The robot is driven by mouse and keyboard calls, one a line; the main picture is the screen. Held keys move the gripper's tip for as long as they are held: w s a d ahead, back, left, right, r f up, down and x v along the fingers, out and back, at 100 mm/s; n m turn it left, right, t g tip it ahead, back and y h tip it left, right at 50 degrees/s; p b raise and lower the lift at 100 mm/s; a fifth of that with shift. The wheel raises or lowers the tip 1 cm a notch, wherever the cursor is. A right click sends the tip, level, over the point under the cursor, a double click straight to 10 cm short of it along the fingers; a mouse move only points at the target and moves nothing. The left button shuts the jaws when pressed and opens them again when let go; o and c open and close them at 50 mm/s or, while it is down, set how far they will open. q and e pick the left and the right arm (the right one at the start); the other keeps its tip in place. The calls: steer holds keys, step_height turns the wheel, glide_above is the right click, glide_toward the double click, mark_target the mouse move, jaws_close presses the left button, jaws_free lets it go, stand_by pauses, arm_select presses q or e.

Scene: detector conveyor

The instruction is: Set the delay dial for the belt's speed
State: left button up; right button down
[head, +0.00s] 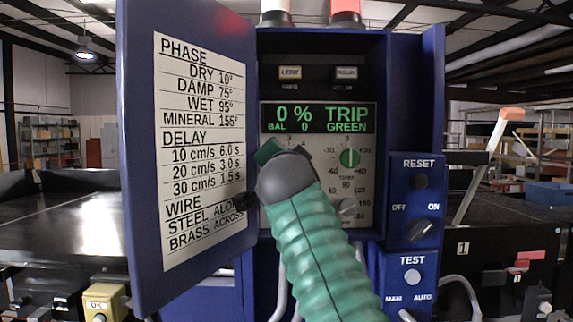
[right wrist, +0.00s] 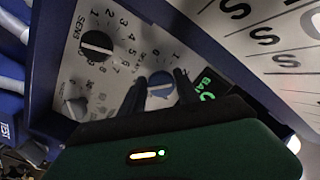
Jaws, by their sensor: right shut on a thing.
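The detector's control panel (head: 325,190) is inside an open blue cabinet. My right gripper (right wrist: 160,90), on the green-sleeved arm, is at the panel's upper left, just below the display. In the right wrist view its two dark fingers are shut on a blue dial (right wrist: 160,80) with a pale pointer line; its label cannot be read. The gripper hides this dial in the head view. A dial marked SENS (right wrist: 96,45) is beside it in the wrist view. The door card (head: 203,150) lists delay: 10 cm/s 6.0 s, 20 cm/s 3.0 s, 30 cm/s 1.5 s. My left gripper is not in view.
The display (head: 318,117) reads 0 %, TRIP GREEN, BAL 0. A green dial (head: 350,158) and a grey knob (head: 347,208) are right of my gripper. The blue door (head: 140,200) stands open at left. RESET and TEST boxes (head: 412,270) are at right.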

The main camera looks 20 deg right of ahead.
steer(key=shift+r, duration=0.1)
stand_by(0.4)
steer(key=c, duration=0.9)
jaws_free()
steer(key=shift+d, duration=0.1)
steer(key=shift+d, duration=0.1)
